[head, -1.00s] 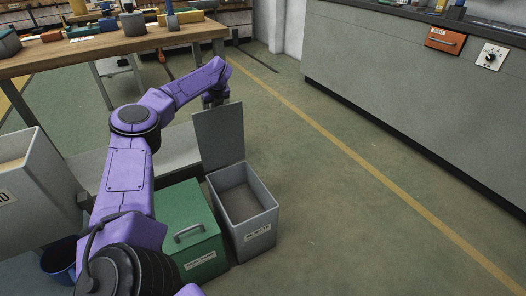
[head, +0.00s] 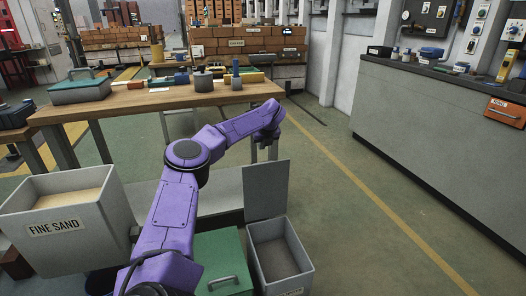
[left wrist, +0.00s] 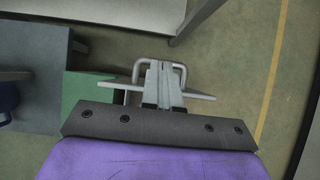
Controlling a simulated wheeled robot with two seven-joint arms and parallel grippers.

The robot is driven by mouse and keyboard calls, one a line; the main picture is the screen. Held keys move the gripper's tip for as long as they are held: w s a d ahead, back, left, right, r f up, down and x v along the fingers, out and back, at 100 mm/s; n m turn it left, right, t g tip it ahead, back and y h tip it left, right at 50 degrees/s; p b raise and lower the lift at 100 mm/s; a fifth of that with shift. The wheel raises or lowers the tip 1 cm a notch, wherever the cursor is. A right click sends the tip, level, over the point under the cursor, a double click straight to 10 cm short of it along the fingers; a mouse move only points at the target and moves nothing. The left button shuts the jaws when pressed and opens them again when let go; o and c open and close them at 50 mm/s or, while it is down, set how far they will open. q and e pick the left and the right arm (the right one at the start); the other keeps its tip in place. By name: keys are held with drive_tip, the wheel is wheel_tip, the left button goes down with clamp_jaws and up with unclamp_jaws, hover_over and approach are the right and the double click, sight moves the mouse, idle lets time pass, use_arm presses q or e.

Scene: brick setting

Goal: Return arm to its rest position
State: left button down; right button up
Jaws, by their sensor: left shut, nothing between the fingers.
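My left arm (head: 178,205) is purple and reaches forward from the bottom of the head view, bent at a dark round joint. My left gripper (head: 268,140) hangs at its far end, in front of the workbench edge and above the upright lid of the grey bin; it is small and partly hidden there. In the left wrist view the left gripper (left wrist: 159,68) has its fingers together with nothing seen between them. My right gripper is in neither view.
A workbench (head: 150,102) with several items stands ahead. Below are a lidded green box (head: 222,250), an open grey bin (head: 303,278) with its lid (head: 265,190) raised, and a fine sand bin (head: 60,254). Floor (head: 360,225) to the right is clear, up to a grey counter (head: 440,140).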

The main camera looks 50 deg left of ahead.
use_arm(q)
drive_tip(key=shift+s+d+r, duration=0.1)
drive_tip(key=shift+d+r, duration=0.1)
drive_tip(key=shift+r, duration=0.75)
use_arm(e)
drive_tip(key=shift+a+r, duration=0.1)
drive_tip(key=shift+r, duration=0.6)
